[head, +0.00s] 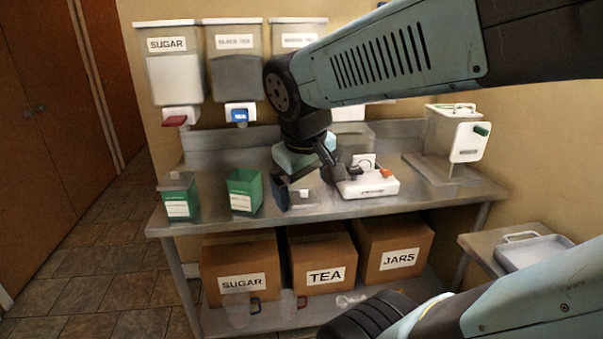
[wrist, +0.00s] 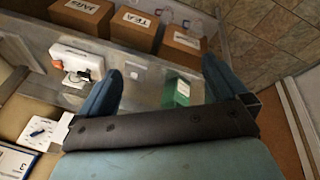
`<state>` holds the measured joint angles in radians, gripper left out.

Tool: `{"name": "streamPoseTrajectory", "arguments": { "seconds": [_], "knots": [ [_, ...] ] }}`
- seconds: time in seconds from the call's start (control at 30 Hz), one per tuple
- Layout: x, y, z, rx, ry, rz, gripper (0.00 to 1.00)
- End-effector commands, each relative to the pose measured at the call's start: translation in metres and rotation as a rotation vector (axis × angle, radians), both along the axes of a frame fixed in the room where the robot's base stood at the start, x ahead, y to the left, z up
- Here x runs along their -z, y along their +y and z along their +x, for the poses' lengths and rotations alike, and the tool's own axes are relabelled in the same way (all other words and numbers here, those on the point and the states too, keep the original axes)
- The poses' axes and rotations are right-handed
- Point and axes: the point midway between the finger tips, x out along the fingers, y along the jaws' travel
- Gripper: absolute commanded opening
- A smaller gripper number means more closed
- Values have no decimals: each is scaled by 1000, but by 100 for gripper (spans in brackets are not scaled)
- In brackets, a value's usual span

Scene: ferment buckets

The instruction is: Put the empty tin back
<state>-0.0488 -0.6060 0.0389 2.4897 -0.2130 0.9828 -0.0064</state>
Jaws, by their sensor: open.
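Two tins with green sides and white labels stand upright on the steel bench in the head view. The left tin (head: 178,204) looks dark near its top. The right tin (head: 244,191) shows a green inside at its open top. I cannot tell for sure which is empty. My gripper (head: 306,182) is open, above the bench to the right of both tins. In the wrist view my gripper (wrist: 160,85) has its fingers wide apart with nothing held.
A small grey item with a white patch (head: 303,196) lies under my gripper. A white scale (head: 368,187) stands right of it. Dispensers (head: 175,80) hang above the bench (head: 330,210). Boxes marked SUGAR, TEA (head: 322,258) and JARS sit below. A sealer-like machine (head: 450,140) stands at right.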

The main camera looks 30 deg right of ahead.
Motion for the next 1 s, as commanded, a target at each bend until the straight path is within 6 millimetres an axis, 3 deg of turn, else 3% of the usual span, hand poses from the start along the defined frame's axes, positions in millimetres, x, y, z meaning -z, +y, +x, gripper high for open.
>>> {"name": "streamPoseTrajectory", "arguments": {
  "seconds": [0.2,0.3,1.0],
  "knots": [
    [-24,16,-11,104,-168,192,100],
    [-30,12,-13,123,-200,231,100],
    [-31,13,-13,128,-208,243,100]
  ]
}}
